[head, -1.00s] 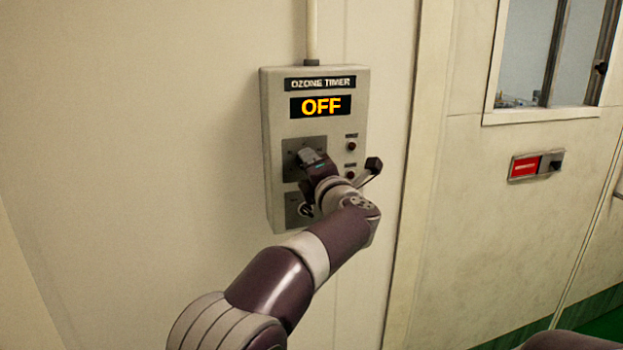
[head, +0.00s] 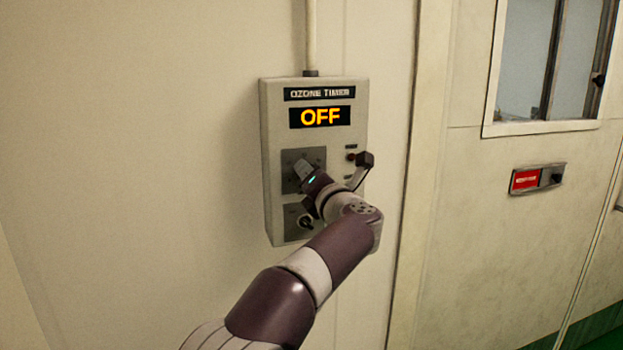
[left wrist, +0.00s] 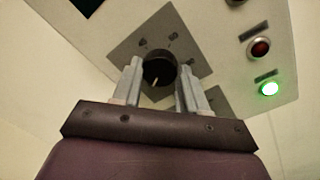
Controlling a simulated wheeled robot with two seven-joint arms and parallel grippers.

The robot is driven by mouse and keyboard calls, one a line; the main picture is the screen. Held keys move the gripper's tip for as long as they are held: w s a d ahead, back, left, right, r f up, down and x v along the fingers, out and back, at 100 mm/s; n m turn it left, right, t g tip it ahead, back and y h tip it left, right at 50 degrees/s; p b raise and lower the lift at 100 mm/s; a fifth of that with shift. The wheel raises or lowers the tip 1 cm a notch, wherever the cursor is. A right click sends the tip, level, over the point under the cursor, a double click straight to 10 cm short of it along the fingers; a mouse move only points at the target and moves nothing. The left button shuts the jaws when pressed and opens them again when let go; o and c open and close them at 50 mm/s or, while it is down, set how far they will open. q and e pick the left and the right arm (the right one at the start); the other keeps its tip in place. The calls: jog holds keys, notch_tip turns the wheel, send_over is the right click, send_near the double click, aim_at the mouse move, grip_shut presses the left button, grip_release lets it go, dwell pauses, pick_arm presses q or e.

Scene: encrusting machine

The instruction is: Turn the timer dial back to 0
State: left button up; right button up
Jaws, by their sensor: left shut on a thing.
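The ozone timer box (head: 268,180) is fixed to the wall in the head view, and its display (head: 321,117) reads OFF in yellow. The timer dial (left wrist: 159,66) is a dark round knob with a pale pointer line, on a grey plate (left wrist: 128,50) in the left wrist view. My left gripper (left wrist: 159,70) has one finger on each side of the dial and is shut on it. In the head view my left gripper (head: 303,176) reaches the plate and hides the dial. My right gripper is not in view.
A lower switch (head: 306,221) sits under the dial plate. A red lamp (left wrist: 259,48) and a lit green lamp (left wrist: 268,88) are beside the dial. A conduit (head: 312,35) runs up from the box. A door with a window and red sign (head: 525,180) is at right.

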pick_arm(q)
jog(key=shift+a+r, duration=0.1)
jog(key=shift+r, duration=0.3)
jog(key=o, duration=0.8)
jog(key=shift+o, duration=1.3)
jog(key=shift+f, duration=0.1)
jog(key=shift+w+f, duration=0.15)
jog(key=b+v, duration=0.4)
jog(key=v, duration=0.8)
jog(key=shift+s, duration=0.4)
